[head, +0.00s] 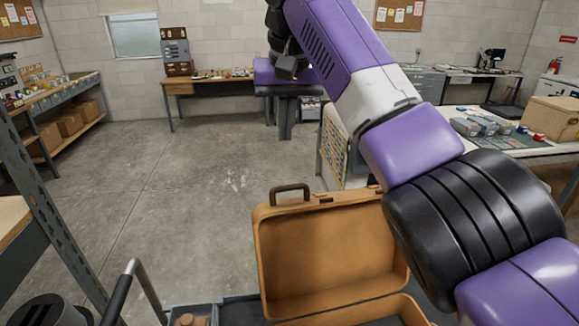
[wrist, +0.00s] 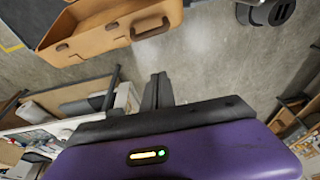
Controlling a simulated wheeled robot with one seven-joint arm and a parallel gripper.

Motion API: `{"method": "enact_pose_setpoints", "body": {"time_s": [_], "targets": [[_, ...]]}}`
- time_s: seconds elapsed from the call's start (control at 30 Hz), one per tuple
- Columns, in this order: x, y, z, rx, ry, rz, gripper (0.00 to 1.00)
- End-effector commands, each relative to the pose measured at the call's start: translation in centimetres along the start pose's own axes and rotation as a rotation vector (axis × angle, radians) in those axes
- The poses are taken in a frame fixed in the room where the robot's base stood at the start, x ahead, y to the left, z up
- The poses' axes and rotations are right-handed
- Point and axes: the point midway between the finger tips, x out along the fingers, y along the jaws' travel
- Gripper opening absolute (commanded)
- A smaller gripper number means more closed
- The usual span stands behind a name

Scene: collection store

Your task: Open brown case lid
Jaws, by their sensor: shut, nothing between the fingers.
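The brown case (head: 330,255) stands at the bottom middle of the head view. Its lid is raised steeply, with the tan inside facing me, and a dark brown handle (head: 290,190) is at its top edge. Only part of the lower half (head: 385,314) shows at the picture's bottom edge. The case also shows at the top left of the wrist view (wrist: 105,35), with dark fittings. My gripper (head: 285,135) points down beyond the case, apart from it. Its fingers are together and empty, also in the wrist view (wrist: 155,78).
Open concrete floor (head: 180,180) lies left of and beyond the case. A table (head: 500,148) with boxes and small items is at the right. A wooden desk (head: 215,82) stands at the back wall. A shelf unit (head: 85,130) with cartons is at the left.

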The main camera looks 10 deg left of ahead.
Motion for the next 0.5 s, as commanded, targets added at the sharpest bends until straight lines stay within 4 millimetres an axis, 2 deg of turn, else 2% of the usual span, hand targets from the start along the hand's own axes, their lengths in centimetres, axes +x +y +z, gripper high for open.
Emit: {"method": "enact_pose_setpoints", "body": {"time_s": [0.27,0.5], "targets": [[0.6,-0.1,0.3,-0.069,-0.011,-0.001,0.0],[3.1,0.0,0.4,-0.066,-0.015,0.0,0.0]]}}
